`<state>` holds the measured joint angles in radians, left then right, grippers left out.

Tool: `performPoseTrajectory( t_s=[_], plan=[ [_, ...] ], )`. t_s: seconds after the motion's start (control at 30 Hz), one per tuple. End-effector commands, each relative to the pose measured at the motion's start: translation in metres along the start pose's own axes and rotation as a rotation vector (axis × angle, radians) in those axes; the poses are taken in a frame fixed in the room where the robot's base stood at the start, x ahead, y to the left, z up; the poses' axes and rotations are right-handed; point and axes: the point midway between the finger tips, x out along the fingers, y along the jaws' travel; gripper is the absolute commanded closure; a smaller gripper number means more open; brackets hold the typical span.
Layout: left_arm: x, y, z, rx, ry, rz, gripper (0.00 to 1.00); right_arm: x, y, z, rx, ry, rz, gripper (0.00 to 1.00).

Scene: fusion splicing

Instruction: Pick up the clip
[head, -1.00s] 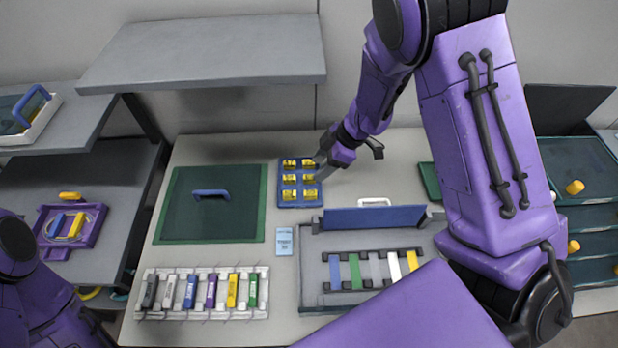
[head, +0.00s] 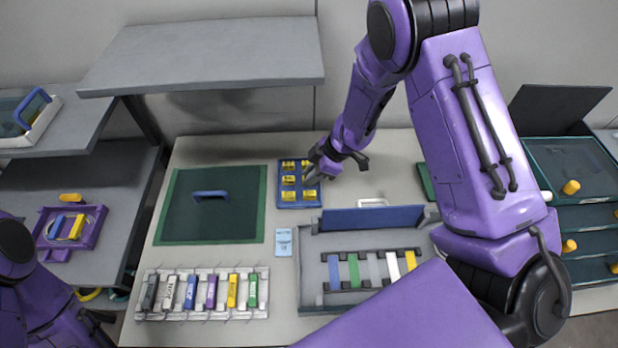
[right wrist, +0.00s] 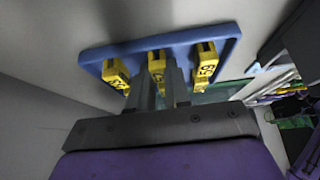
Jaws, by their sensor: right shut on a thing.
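The clips are small yellow pieces with dark markings. Several of them sit in two columns on a blue tray (head: 299,205) at the back middle of the table. My right gripper (head: 311,178) reaches the tray's right column from the right. In the right wrist view its two fingers (right wrist: 161,88) stand on either side of the middle yellow clip (right wrist: 156,63) and are shut on it. One clip (right wrist: 116,74) is to its left and another (right wrist: 206,62) to its right. The held clip is still at the tray. My left gripper is not visible; only its arm shows.
A green mat (head: 180,222) with a blue handle lies left of the tray. A grey case (head: 312,270) with coloured strips stands in front, and a white rack (head: 152,312) of coloured pieces is at front left. A grey shelf (head: 205,55) overhangs the back left.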

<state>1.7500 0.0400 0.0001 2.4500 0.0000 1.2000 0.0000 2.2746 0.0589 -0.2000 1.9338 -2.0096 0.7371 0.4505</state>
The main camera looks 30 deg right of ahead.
Motion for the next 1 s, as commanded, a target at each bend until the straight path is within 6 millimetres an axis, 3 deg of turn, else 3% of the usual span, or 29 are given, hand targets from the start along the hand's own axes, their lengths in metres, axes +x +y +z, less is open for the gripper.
performPoseTrajectory(
  t_s=[0.2,0.37,0.6,0.93,1.0],
  plan=[
    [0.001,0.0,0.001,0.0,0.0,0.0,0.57,-0.005,0.001,-0.003,-0.003,-0.002,0.001,1.0],
    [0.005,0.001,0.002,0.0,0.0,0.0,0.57,-0.029,0.001,-0.017,-0.007,-0.003,0.005,1.0],
    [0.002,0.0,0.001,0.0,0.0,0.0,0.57,-0.086,-0.049,-0.037,-0.003,-0.001,0.004,1.0],
    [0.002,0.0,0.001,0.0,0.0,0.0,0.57,-0.119,-0.118,-0.039,0.0,-0.001,0.003,1.0],
    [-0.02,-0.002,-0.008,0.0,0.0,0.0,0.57,-0.126,-0.118,-0.045,-0.002,0.01,-0.005,1.0]
  ],
)
